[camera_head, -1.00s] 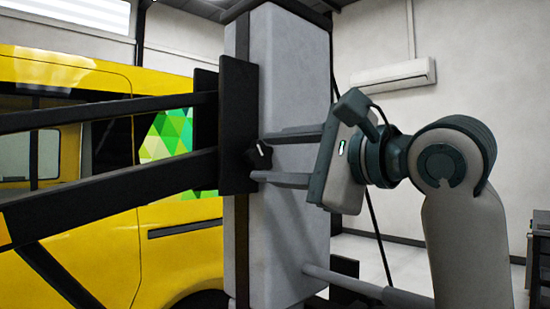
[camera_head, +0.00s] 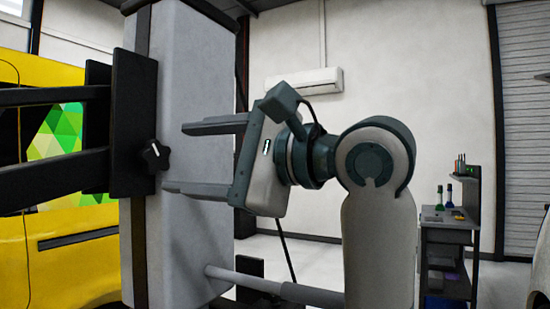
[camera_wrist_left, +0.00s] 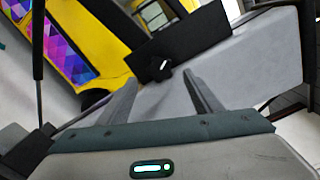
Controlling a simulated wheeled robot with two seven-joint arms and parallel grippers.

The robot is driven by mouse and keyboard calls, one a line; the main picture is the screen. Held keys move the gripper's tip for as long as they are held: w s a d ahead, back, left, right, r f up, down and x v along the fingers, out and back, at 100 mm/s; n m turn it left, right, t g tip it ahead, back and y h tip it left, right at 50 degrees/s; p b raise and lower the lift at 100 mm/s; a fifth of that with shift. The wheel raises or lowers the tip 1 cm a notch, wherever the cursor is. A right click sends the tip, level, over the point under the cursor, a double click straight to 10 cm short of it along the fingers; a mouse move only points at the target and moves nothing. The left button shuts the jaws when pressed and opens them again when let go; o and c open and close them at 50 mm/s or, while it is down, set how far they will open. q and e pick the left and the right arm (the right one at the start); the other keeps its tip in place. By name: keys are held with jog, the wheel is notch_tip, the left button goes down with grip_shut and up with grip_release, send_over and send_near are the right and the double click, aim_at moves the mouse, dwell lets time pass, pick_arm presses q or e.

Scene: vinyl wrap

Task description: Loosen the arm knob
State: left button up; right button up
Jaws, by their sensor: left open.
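The arm knob (camera_head: 155,155) is black and lobed with a white mark. It sits on a black plate (camera_head: 133,105) fixed to a tall grey column (camera_head: 190,75). Two black arms (camera_head: 60,178) run left from the plate. My left gripper (camera_head: 176,158) is open and empty, one finger above the other in the head view, with its fingertips towards the knob. In the left wrist view, the knob (camera_wrist_left: 160,68) shows beyond the gap between the fingertips (camera_wrist_left: 160,82), apparently not between the fingers. My right gripper is not in view.
A yellow vehicle (camera_head: 75,265) with a green patterned panel stands behind the arms at left. A grey bar (camera_head: 245,280) runs low beside the column. A workbench with bottles (camera_head: 445,215) stands at the right. The floor between column and bench looks open.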

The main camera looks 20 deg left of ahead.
pick_arm(q)
jog(key=s+d, duration=0.1)
jog(key=d, duration=1.2)
jog(key=shift+s, duration=0.1)
